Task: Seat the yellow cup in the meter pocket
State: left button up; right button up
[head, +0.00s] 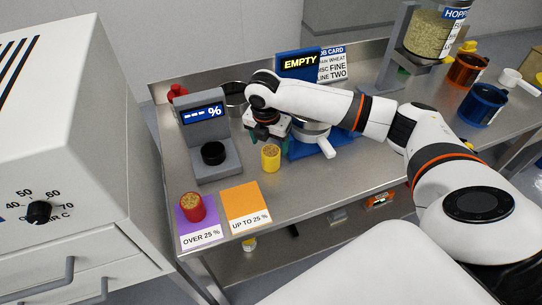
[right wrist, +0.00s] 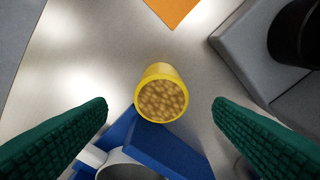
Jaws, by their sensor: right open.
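The yellow cup (head: 270,159), full of tan grain, stands upright on the steel bench, right of the meter. In the right wrist view the cup (right wrist: 162,95) shows between the two green fingers, apart from both. My right gripper (head: 268,138) is open and empty, above and just behind the cup in the head view. The grey meter (head: 206,140) has a screen reading "--- %" and a round black pocket (head: 213,153) in its base. Part of the meter's base (right wrist: 262,45) and the black pocket (right wrist: 296,32) show in the right wrist view. My left gripper is not in view.
A blue-based device (head: 310,147) with a white handle stands close right of the cup. A red cup (head: 192,207) stands on the purple "OVER 25 %" card (head: 201,233). The orange "UP TO 25 %" card (head: 245,204) is bare. A white oven (head: 62,130) stands at left.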

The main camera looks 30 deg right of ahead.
aim_at(271, 151)
jog(key=shift+w+d+f+p, duration=0.1)
jog(key=shift+f+p, duration=0.35)
jog(key=shift+f, duration=0.15)
jog(key=f, duration=0.2)
jog(key=f+p, duration=0.1)
jog(key=f, duration=0.1)
jog(key=shift+w+d+f, duration=0.1)
jog(key=shift+w+d, duration=0.1)
jog(key=shift+d, duration=0.15)
jog(key=c, duration=1.1)
